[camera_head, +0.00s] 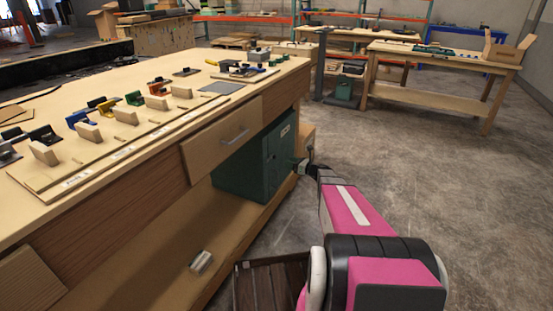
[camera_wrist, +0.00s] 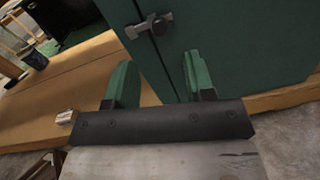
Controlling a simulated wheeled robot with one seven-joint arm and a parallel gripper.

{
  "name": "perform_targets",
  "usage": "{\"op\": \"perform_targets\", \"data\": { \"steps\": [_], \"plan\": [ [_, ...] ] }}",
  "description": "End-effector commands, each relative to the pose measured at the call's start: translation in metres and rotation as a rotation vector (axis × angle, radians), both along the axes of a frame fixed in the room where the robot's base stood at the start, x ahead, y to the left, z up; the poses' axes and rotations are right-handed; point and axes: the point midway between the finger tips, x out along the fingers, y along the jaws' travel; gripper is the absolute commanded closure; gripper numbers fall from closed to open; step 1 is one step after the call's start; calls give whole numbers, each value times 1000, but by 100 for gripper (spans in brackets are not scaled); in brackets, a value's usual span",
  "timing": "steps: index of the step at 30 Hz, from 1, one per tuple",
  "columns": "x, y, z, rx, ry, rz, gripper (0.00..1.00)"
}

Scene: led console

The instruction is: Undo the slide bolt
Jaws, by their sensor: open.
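The green cabinet (camera_head: 242,178) stands on the lower shelf of the workbench in the head view. Its green panel (camera_wrist: 240,45) fills the upper right of the wrist view. A grey metal slide bolt (camera_wrist: 150,24) sits across the panel's left edge at the top of the wrist view. Its exact position along its travel is hard to tell. My gripper (camera_wrist: 160,62) is open, with its two green fingers apart and nothing between them. The bolt lies beyond the fingertips, apart from them. In the head view my gripper (camera_head: 301,163) is beside the cabinet's right face, and the bolt cannot be made out.
The workbench (camera_head: 120,190) has a wooden drawer (camera_head: 222,137) above the cabinet. Latches and wooden blocks are mounted on a board (camera_head: 62,187) on top. A small metal object (camera_head: 201,262) lies on the lower shelf. Open concrete floor (camera_head: 430,185) is at the right.

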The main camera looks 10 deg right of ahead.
Motion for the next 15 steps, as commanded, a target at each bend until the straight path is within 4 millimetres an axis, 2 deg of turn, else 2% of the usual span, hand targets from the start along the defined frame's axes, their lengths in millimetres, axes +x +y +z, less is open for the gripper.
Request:
{"op": "perform_targets", "data": {
  "steps": [9,15],
  "plan": [
    [37,44,0,-3,-1,2,51],
    [51,62,0,-3,-2,1,51]
  ]
}}
